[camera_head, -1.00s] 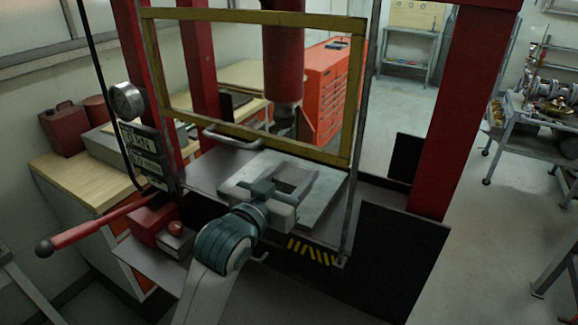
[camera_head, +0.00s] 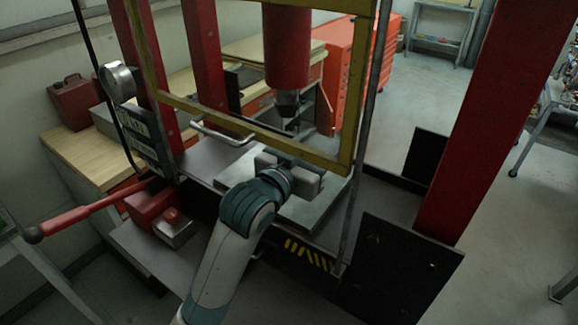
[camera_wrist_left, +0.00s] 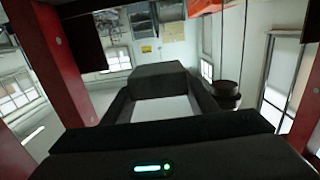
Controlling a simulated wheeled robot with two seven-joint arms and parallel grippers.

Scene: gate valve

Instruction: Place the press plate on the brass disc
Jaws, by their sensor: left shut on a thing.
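My left gripper (camera_head: 293,172) reaches in under the yellow guard frame, over the press bed and below the ram. In the left wrist view its dark fingers run forward and close on a dark block (camera_wrist_left: 157,77), which seems to be the press plate. In the head view that held piece is hidden behind the gripper and the frame's lower bar. I cannot make out the brass disc in either view; the gripper and bar cover part of the bed. My right gripper is not in view.
The yellow guard frame (camera_head: 260,137) crosses just above my wrist. The red ram (camera_head: 288,48) hangs behind it. A grey square plate (camera_head: 312,214) lies on the bed under my gripper. Red posts (camera_head: 487,125) stand at the sides; a red lever (camera_head: 90,212) sticks out left.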

